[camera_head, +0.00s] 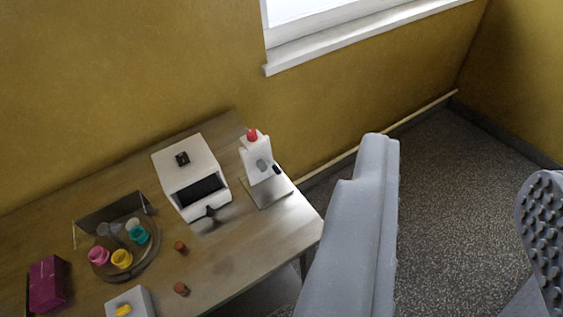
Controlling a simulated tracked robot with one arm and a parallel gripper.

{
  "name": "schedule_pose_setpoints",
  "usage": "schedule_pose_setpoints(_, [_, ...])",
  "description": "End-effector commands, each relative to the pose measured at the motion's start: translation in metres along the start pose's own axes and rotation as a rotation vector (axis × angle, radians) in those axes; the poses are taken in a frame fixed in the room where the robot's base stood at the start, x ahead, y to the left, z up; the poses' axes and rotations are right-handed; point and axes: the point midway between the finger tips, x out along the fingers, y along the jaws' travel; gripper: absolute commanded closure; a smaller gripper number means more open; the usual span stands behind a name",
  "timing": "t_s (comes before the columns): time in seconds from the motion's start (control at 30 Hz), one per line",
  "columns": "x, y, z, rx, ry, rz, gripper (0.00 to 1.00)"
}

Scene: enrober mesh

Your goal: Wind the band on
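A white box-shaped machine (184,163) stands on the wooden table, left of my gripper in the picture. I cannot make out a band in the opening. My gripper (455,165) is open and empty, with a wide gap between a smooth grey finger and a studded pad. It appears over the floor, right of the table.
A round tray (145,268) holds several coloured cups. Speckled floor (445,220) is clear.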

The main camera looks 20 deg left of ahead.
Motion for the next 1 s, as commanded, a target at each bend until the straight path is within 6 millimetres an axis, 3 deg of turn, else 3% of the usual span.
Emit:
schedule_pose_setpoints(0.3, [0.002, -0.001, 0.001, -0.006, 0.000, -0.002, 0.64])
schedule_pose_setpoints(0.37, [0.011, -0.006, 0.006, -0.025, 0.000, -0.007, 0.64])
schedule_pose_setpoints(0.47, [0.042, -0.021, 0.027, -0.101, -0.002, -0.023, 0.64])
schedule_pose_setpoints(0.57, [0.090, -0.049, 0.061, -0.229, 0.009, -0.052, 0.64])
schedule_pose_setpoints(0.7, [0.166, -0.095, 0.131, -0.461, 0.037, -0.081, 0.64])
schedule_pose_setpoints(0.8, [0.210, -0.125, 0.184, -0.632, 0.066, -0.087, 0.64])
schedule_pose_setpoints(1.0, [0.277, -0.176, 0.300, -0.993, 0.126, -0.067, 0.64])
